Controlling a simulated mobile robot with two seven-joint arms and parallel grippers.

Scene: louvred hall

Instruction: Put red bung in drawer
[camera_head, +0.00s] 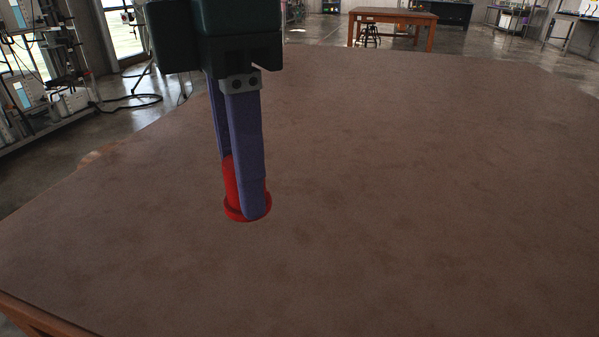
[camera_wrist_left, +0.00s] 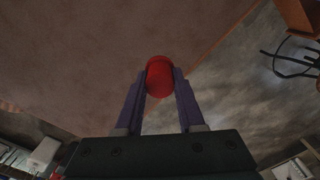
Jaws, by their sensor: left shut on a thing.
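The red bung (camera_head: 230,185) is a short red cylinder with a wider flange at its lower end. My left gripper (camera_head: 243,190) points down and is shut on the bung, with one purple finger in front of it and one behind. In the left wrist view the bung (camera_wrist_left: 159,76) sits between the two fingertips (camera_wrist_left: 160,85). It is over the brown tabletop; I cannot tell whether the flange touches it. No drawer shows in either view. My right gripper is not in view.
The wide brown tabletop (camera_head: 430,200) is bare around the gripper. Its wooden edge (camera_head: 40,318) shows at the lower left. Equipment shelves (camera_head: 40,95) stand beyond the table on the left. A wooden table (camera_head: 393,20) stands far behind.

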